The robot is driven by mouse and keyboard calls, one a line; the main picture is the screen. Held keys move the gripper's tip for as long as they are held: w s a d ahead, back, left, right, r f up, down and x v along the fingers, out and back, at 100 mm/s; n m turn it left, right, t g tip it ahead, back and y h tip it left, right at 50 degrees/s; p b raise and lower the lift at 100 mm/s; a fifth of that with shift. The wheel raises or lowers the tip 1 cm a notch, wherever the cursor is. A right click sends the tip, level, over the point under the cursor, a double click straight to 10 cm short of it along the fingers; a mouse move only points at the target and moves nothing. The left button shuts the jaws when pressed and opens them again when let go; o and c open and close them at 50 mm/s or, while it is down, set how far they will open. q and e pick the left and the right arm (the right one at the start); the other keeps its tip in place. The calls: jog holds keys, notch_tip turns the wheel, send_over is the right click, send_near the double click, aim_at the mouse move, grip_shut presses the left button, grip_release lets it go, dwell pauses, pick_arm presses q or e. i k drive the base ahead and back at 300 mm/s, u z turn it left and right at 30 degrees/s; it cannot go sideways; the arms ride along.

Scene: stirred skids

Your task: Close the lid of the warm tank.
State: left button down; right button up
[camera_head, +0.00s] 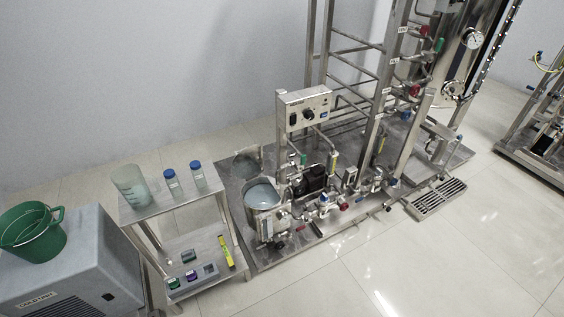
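A small round metal tank (259,207) stands on the metal skid, left of the pipework. Its top is open and shows a pale grey-blue surface inside. A round metal lid (247,161) stands raised behind the tank's rim, tilted back and away from the opening. I take this for the warm tank, but I cannot read a name on it. Part of the tank's front is hidden by a small box and pipes. Neither of my grippers is in view.
A control box (305,110) on a post rises right of the tank. Pumps and pipes crowd the skid (330,232). A steel trolley (172,204) with a beaker (130,186) and two blue-capped bottles stands left. A green bucket (36,238) sits on a grey unit. Floor in front is clear.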

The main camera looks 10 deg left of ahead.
aim_at(248, 164)
jog(key=z, duration=0.25)
jog(key=k, duration=0.55)
jog(key=z, duration=0.7)
jog(key=i, duration=1.35)
jog(key=u, duration=0.85)
